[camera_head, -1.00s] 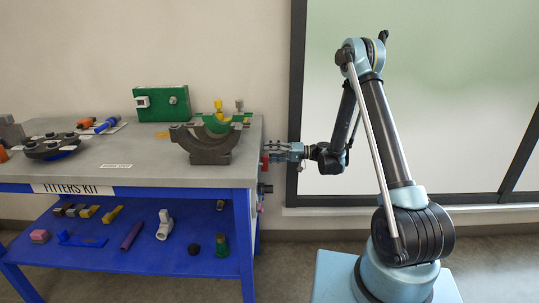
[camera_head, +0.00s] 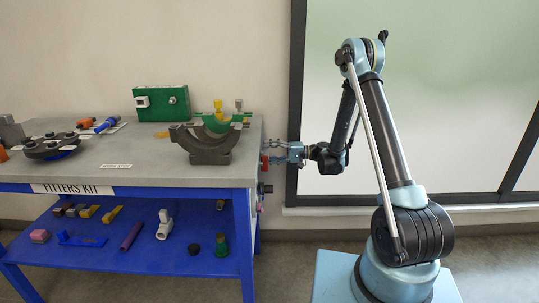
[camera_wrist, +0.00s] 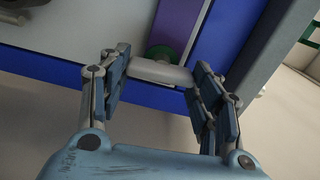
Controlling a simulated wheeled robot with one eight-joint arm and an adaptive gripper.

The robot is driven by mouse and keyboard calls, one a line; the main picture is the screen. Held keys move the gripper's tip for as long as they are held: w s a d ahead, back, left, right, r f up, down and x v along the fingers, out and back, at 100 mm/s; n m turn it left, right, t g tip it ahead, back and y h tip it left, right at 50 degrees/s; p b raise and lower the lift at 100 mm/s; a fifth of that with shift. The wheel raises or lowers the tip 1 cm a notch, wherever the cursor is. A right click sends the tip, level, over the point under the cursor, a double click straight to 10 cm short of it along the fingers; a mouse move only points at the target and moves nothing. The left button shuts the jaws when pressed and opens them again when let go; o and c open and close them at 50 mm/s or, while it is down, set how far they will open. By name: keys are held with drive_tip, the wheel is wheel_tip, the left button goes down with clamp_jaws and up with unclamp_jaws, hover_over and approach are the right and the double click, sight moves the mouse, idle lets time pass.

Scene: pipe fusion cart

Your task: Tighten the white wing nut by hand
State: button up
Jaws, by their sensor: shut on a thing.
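The white wing nut (camera_wrist: 160,72) is a pale bar in the wrist view, with a green round part (camera_wrist: 161,53) just behind it. My gripper (camera_wrist: 160,78) has one finger at each end of the bar and is shut on it. In the head view my gripper (camera_head: 281,153) is at the right end of the cart (camera_head: 240,173), reaching in from the right. The wing nut cannot be made out there behind the fingers.
A red part (camera_head: 265,162) sits on the cart's right end, close to the fingers. A dark half-round clamp (camera_head: 207,150) stands on the top near that end. A green box (camera_head: 161,103) is at the back. The floor right of the cart is clear up to my base.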

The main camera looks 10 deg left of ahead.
drive_tip(key=shift+w, duration=0.15)
drive_tip(key=o, duration=1.1)
drive_tip(key=shift+f, duration=0.1)
drive_tip(key=shift+c, duration=0.2)
drive_tip(key=v, duration=1.2)
